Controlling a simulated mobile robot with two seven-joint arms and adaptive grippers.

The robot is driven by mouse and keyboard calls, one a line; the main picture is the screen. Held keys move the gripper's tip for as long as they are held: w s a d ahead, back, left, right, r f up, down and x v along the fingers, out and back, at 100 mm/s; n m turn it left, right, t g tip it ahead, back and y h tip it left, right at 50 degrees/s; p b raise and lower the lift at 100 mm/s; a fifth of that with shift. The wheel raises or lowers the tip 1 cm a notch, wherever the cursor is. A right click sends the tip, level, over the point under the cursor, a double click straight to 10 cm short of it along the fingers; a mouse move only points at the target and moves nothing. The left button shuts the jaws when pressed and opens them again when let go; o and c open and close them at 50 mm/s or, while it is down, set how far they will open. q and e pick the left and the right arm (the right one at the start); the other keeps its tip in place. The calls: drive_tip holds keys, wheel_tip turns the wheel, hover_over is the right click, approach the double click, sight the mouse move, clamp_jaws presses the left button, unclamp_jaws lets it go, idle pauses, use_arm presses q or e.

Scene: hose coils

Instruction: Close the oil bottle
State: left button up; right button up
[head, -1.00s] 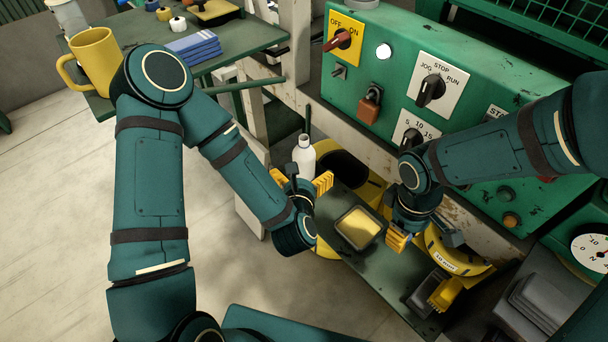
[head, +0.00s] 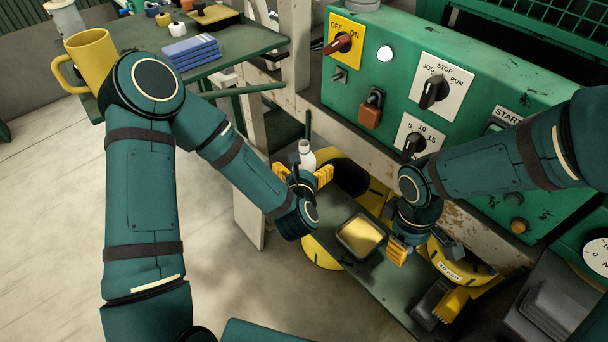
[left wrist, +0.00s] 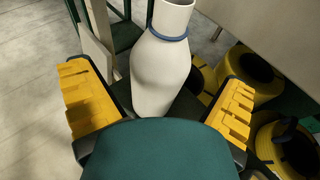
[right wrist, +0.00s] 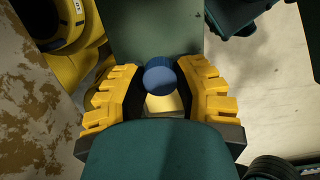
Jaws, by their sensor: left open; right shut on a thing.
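The white oil bottle (head: 307,158) stands upright beyond my left gripper, its neck uncovered. In the left wrist view the bottle (left wrist: 160,72) has a blue ring at its neck and a wide body. My left gripper (head: 303,174) is open, with its yellow fingers spread to either side of the bottle and apart from it. The blue cap (right wrist: 160,76) is between the yellow fingers of my right gripper (right wrist: 160,84), which is shut on it. In the head view my right gripper (head: 397,252) is right of the bottle, and the cap is hidden there.
A tray with yellow contents (head: 345,246) sits on the narrow green shelf (head: 388,282) between the grippers. Yellow hose coils (head: 462,268) lie nearby. The green control panel (head: 400,85) rises behind. A yellow mug (head: 92,60) stands on the table at left.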

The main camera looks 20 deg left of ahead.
use_arm(q)
drive_tip(key=shift+x, duration=1.5)
drive_tip(key=c, duration=1.4)
